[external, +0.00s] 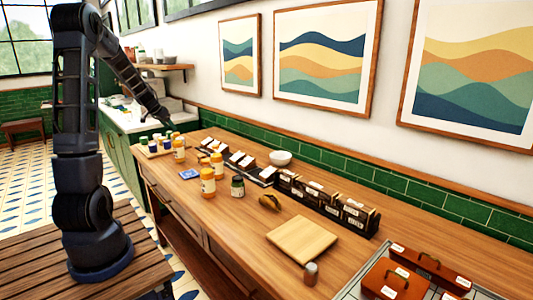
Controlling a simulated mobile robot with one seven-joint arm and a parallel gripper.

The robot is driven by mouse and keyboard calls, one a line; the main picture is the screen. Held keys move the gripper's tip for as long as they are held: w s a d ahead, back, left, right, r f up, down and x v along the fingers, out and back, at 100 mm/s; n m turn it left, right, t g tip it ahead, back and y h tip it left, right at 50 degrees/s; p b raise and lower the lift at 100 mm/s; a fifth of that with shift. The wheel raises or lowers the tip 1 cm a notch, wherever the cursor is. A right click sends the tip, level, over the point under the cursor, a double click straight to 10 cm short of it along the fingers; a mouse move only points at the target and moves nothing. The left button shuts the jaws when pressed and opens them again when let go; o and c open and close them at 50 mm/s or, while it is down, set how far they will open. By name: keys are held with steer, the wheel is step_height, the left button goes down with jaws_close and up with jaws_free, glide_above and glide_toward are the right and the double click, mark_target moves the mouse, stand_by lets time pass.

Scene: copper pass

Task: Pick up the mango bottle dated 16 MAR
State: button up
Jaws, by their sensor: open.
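Several orange bottles with white caps stand upright on the long wooden counter (165,187). One is at the front (208,186), one just behind it to the right (217,167), and one farther back (179,155). Their labels are too small to read, so I cannot tell which is dated 16 MAR or which hold mango. My gripper (170,123) is small and far off, above the far end of the counter near a group of small bottles. It is open, and I see nothing held in it.
A dark green jar (237,187) stands beside the front orange bottle. A blue packet (189,174), a taco-like item (270,202), a cutting board (301,240) and a white bowl (280,158) are on the counter. Dark labelled boxes (318,199) line the wall side.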

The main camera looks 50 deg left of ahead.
mark_target(159, 130)
steer(key=x, duration=0.4)
steer(key=shift+w+f, duration=0.1)
steer(key=shift+f, duration=0.05)
steer(key=shift+a+x, duration=0.2)
steer(key=shift+x, duration=2.5)
jaws_close()
